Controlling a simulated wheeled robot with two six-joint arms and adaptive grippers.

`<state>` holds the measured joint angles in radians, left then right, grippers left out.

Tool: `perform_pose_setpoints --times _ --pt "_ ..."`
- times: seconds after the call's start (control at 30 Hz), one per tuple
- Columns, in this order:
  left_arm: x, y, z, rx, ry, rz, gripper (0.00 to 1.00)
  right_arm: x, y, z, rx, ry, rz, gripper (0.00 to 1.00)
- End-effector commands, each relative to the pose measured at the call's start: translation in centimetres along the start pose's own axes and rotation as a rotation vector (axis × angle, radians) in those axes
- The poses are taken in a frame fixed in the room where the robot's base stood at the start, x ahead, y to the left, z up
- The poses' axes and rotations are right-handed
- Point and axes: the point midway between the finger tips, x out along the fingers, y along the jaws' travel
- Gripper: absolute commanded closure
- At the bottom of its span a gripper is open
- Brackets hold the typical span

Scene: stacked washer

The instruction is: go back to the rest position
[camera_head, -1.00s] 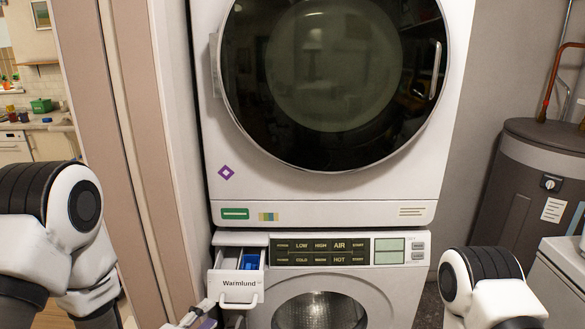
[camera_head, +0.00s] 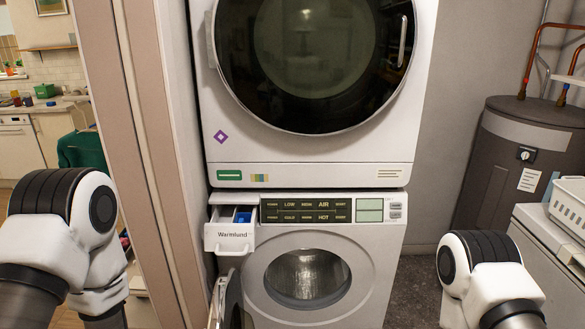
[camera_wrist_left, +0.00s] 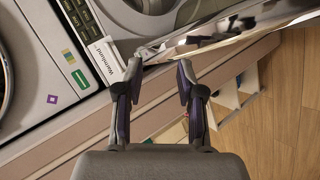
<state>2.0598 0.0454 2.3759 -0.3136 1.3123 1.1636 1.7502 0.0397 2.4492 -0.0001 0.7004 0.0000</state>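The lower washer (camera_head: 335,240) stands under the upper machine, with its round opening (camera_head: 308,275) facing me. Its open door (camera_head: 233,302) shows nearly edge-on at the left of the opening in the head view. The detergent drawer (camera_head: 229,238), marked Warmlund, is pulled out; it also shows in the left wrist view (camera_wrist_left: 104,62). My left gripper (camera_wrist_left: 154,88) is open and empty in the left wrist view, with the shiny door (camera_wrist_left: 215,38) beyond its fingertips. It is hidden in the head view. My right gripper is out of view; only my right arm shows.
The upper machine's dark round door (camera_head: 312,60) is shut. A wall edge (camera_head: 150,150) runs close along the left. A grey water heater (camera_head: 510,165) and a white appliance with a basket (camera_head: 570,210) stand at the right. Dark floor shows between.

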Motion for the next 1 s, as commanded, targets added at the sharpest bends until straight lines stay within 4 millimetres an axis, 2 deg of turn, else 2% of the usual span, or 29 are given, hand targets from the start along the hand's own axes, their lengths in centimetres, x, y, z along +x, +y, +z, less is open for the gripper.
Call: perform_pose_setpoints --times 0.03,0.17,0.27,0.3,0.4,0.5,0.63,1.0 --pt "0.3 -2.5 0.7 0.048 -0.011 -0.056 0.62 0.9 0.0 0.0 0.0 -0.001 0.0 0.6" --pt "0.2 -8.9 2.6 0.213 -0.064 -0.228 0.62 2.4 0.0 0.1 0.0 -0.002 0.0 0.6" --pt "-0.7 -15.7 4.8 0.382 -0.162 -0.4 0.62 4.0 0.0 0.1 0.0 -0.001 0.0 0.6" --pt "-1.4 -18.8 5.9 0.462 -0.225 -0.478 0.62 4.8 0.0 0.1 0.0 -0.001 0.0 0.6" --pt "-4.2 -25.7 8.7 0.647 -0.419 -0.645 0.62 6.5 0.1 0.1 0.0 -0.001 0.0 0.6" --pt "-7.0 -29.8 10.8 0.771 -0.597 -0.74 0.62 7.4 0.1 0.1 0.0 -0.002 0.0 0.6" --pt "-8.9 -31.6 11.8 0.837 -0.708 -0.778 0.62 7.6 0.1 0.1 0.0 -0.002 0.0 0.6" --pt "-9.0 -31.5 11.8 0.843 -0.713 -0.778 0.62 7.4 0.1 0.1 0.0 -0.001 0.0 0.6"
